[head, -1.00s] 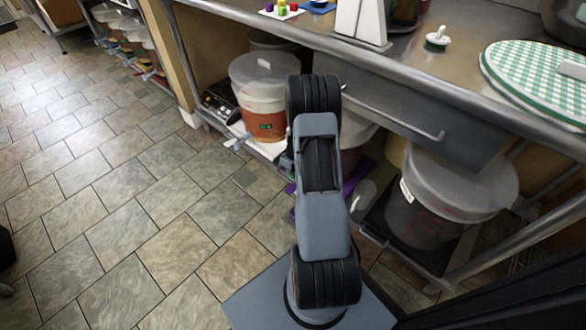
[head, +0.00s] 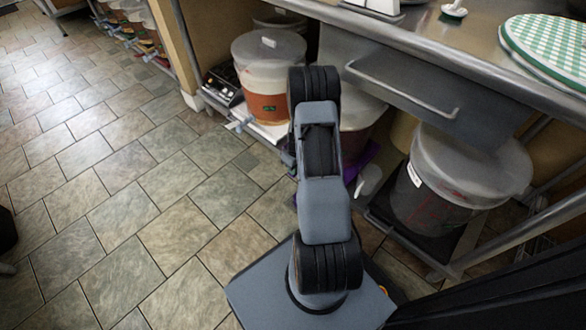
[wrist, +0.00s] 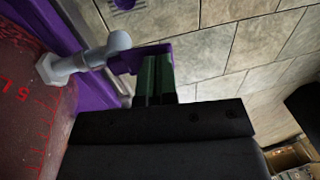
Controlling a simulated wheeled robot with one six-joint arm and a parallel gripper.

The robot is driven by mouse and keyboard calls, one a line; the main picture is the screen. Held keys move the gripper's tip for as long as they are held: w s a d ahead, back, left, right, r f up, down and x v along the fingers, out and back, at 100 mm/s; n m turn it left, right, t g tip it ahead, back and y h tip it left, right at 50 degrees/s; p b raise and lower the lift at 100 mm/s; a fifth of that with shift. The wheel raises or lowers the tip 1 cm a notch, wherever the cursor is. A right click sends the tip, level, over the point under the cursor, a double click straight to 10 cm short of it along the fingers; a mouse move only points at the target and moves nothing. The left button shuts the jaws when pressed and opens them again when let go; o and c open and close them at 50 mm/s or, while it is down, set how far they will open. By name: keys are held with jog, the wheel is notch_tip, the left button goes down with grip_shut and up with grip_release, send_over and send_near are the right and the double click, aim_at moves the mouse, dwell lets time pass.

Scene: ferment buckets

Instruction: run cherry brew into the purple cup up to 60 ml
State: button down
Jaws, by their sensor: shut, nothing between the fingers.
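In the wrist view, my gripper (wrist: 157,80) shows as two dark green fingers, closed together and empty. A purple piece (wrist: 126,59) lies against or just behind the fingertips; I cannot tell whether they touch. A pale grey tap (wrist: 88,60) sticks out of a red bucket (wrist: 30,100) toward this piece. In the head view, a bucket (head: 362,112) stands behind my arm, with purple (head: 367,158) below it and a pale tap (head: 369,180) at its right. No purple cup can be made out for certain, and my fingers are hidden in the head view.
A bucket with orange-brown contents (head: 265,107) stands on the low shelf at left, beside a dark device (head: 224,84).

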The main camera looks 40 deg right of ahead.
jog(key=shift+a+f+h+p, duration=0.1)
jog(key=shift+a+h+p, duration=0.15)
jog(key=shift+h, duration=0.25)
jog(key=shift+s+a+f, duration=0.1)
jog(key=shift+a+f, duration=0.2)
jog(key=shift+f, duration=0.4)
jog(key=shift+r, duration=0.15)
dwell(0.9)
jog(key=shift+r+p, duration=0.45)
jog(key=shift+r, duration=0.35)
jog(key=shift+d+r+p, duration=0.1)
jog(key=shift+r+p, duration=0.25)
notch_tip(320, 180, up, 13)
jog(key=d+p, duration=0.2)
jog(key=p, duration=0.3)
jog(key=shift+w+p, duration=0.2)
jog(key=shift+p, duration=0.15)
jog(key=shift+d+f, duration=0.1)
